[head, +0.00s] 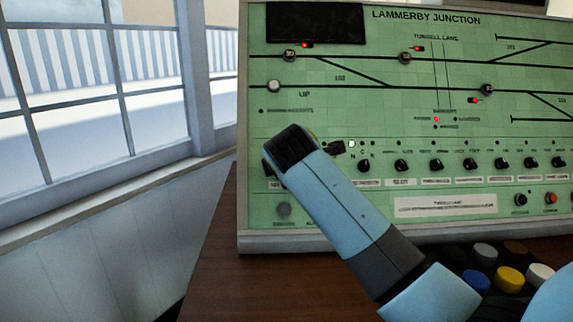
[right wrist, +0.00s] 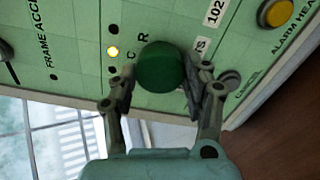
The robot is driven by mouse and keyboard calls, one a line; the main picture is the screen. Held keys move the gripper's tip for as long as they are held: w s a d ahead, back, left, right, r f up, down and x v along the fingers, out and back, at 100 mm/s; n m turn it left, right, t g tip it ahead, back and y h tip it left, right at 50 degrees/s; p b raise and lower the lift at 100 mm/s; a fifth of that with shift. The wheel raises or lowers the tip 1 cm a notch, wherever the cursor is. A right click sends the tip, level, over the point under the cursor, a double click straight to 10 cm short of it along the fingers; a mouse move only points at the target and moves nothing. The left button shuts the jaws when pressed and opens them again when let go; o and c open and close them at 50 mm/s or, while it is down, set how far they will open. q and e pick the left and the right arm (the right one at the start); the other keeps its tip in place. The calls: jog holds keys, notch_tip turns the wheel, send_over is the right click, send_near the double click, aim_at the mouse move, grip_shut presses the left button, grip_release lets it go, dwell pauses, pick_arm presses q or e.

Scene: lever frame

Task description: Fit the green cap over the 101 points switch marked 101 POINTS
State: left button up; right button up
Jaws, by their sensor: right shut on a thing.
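The green cap (right wrist: 160,68) is a round, dark green piece between the fingers of my right gripper (right wrist: 158,86) in the right wrist view. The gripper is shut on it, close to the face of the light green panel (right wrist: 75,45). The letters C and R show beside the cap, and a 102 label is nearby. The cap and fingers hide what lies behind them, so I cannot tell if the cap touches a switch. The 101 POINTS marking is not readable. In the head view my right gripper (head: 336,148) is at the panel's left part, and its arm hides the cap.
A row of black knobs (head: 436,164) runs along the panel. Several loose caps, one yellow (head: 509,279), lie at the lower right. A window (head: 90,80) is at left.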

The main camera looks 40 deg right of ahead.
dwell(0.3)
jog(key=o, duration=1.4)
jog(key=p+v, duration=0.8)
jog(key=shift+s, duration=0.1)
dwell(0.6)
